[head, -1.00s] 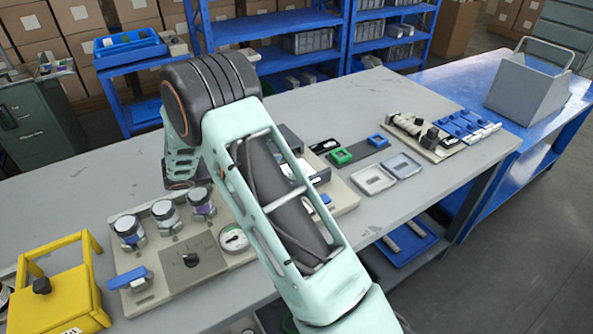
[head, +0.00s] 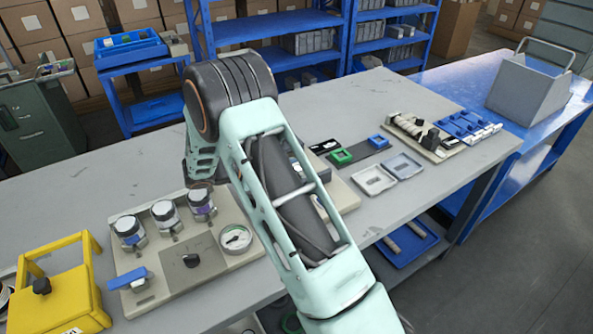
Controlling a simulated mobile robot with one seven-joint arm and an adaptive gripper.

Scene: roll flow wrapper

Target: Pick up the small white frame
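A small white frame (head: 374,181) lies flat on the grey table, just right of my arm. It touches or nearly touches a similar blue-grey frame (head: 403,166) on its right. My arm's upper links cross the middle of the head view and bend down at the elbow. The forearm shows only partly, left of the upper link, above the table. My gripper is not visible, so I cannot see whether it holds anything. Nothing is seen gripping the white frame.
A green block (head: 341,156) and a blue block (head: 378,141) sit on a dark strip behind the frames. A beige board with several jars (head: 166,214) and a yellow stand (head: 62,295) are at left. My arm hides part of another beige unit. The table right of the frames (head: 440,180) is clear.

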